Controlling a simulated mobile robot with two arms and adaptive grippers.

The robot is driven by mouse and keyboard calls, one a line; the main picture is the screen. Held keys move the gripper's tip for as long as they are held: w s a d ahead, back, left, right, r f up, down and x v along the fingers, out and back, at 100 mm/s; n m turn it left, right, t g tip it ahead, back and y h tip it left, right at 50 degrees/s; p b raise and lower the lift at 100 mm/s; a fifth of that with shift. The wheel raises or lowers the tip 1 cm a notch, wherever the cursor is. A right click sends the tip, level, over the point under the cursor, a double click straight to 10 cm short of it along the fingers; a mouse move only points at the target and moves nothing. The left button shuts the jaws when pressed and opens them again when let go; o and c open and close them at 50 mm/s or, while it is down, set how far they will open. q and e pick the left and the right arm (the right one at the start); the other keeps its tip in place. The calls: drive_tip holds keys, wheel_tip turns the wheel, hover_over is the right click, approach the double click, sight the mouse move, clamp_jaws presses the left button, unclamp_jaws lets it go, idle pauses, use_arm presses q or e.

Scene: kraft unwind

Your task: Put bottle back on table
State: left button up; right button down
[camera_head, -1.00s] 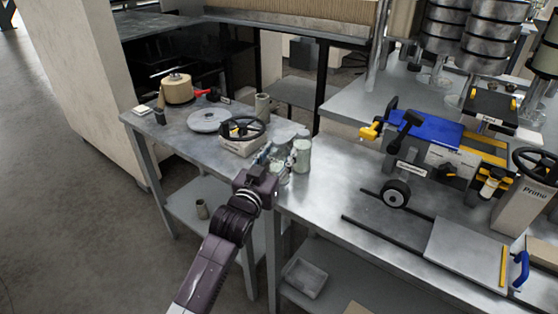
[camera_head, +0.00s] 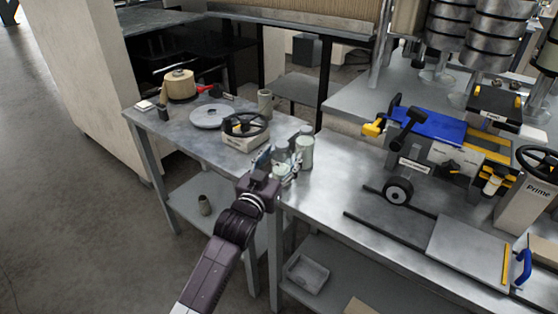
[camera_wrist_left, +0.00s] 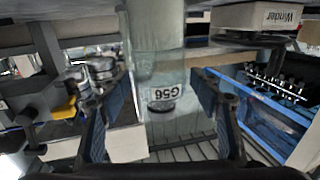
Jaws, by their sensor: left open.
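A clear, pale bottle (camera_wrist_left: 158,60) with a "G56" label fills the middle of the left wrist view. My left gripper (camera_wrist_left: 150,92) is open, with one blue-padded finger on each side of the bottle; gaps show between the fingers and the glass. In the head view the left gripper (camera_head: 279,168) is at the front edge of the metal table (camera_head: 185,128), by the clear bottle (camera_head: 281,155). The fingers partly hide the bottle's lower part, so its contact with the table is unclear. My right gripper is not in view.
The winder's black handwheel (camera_head: 245,124) is behind left, near a grey disc (camera_head: 210,116) and a tan roll (camera_head: 179,85). A second bench with a blue machine (camera_head: 430,127) adjoins at right.

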use_arm(q)
drive_tip(key=v, duration=1.2)
drive_tip(key=s+a+f+g+y, duration=0.1)
drive_tip(key=a+f+g, duration=0.1)
drive_tip(key=f, duration=0.9)
drive_tip(key=a+f+g+y, duration=0.1)
drive_tip(key=a+f+g, duration=0.1)
drive_tip(key=f, duration=1)
drive_tip(key=s+a+f+g+y, duration=0.1)
drive_tip(key=s+a+f, duration=0.1)
drive_tip(key=s+f, duration=0.35)
drive_tip(key=s+a+f+n+g, duration=0.1)
drive_tip(key=s+a+f+g, duration=0.15)
drive_tip(key=f, duration=0.65)
drive_tip(key=s+a+f+g+y, duration=0.1)
drive_tip(key=s+f, duration=0.3)
drive_tip(key=f, duration=0.3)
drive_tip(key=s+a+f+g, duration=0.2)
drive_tip(key=s+f, duration=0.5)
drive_tip(key=s, duration=0.6)
drive_tip(key=s+a+f+g+y, duration=0.1)
drive_tip(key=s+a+f+g, duration=0.2)
drive_tip(key=s+f, duration=0.4)
drive_tip(key=s+a+f+g+y, duration=0.1)
drive_tip(key=s+a+f, duration=0.3)
drive_tip(key=s, duration=1.4)
wheel_tip(320, 180, down, 3)
drive_tip(key=shift+s+a+r+n+g+b, duration=0.1)
drive_tip(key=shift+s+a+n+g+b, duration=0.25)
drive_tip(key=shift+g, duration=0.3)
